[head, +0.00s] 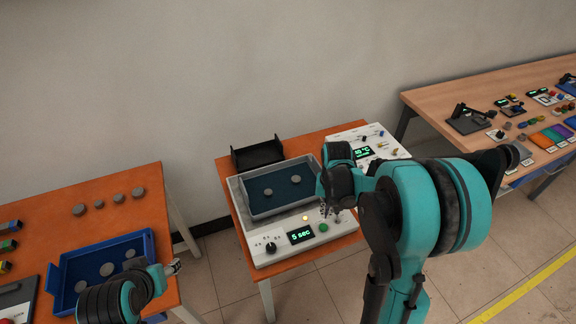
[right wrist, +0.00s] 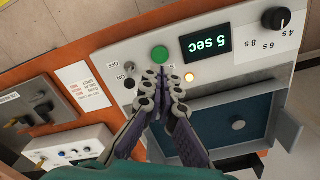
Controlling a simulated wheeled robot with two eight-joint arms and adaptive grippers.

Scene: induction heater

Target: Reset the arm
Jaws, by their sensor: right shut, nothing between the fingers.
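My right gripper (head: 333,211) is shut and empty over the front right of the white induction heater (head: 243,225). In the right wrist view its closed fingertips (right wrist: 164,78) appear close to the green button (right wrist: 160,53) and a small switch (right wrist: 130,83); contact cannot be told. The heater's display (head: 300,234) reads "5 sec", and a yellow light (head: 305,217) glows beside it. A black knob (head: 270,247) is at the front left. A tray (head: 257,205) with grey discs sits on top. My left gripper (head: 173,267) is over the left table; its jaws are too small to judge.
A blue tray (head: 67,285) with grey discs lies on the left orange table (head: 68,228), with several discs behind it. A black holder (head: 257,152) stands behind the heater. A second white panel (head: 385,150) is at its right. A wooden table (head: 440,98) holds other items.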

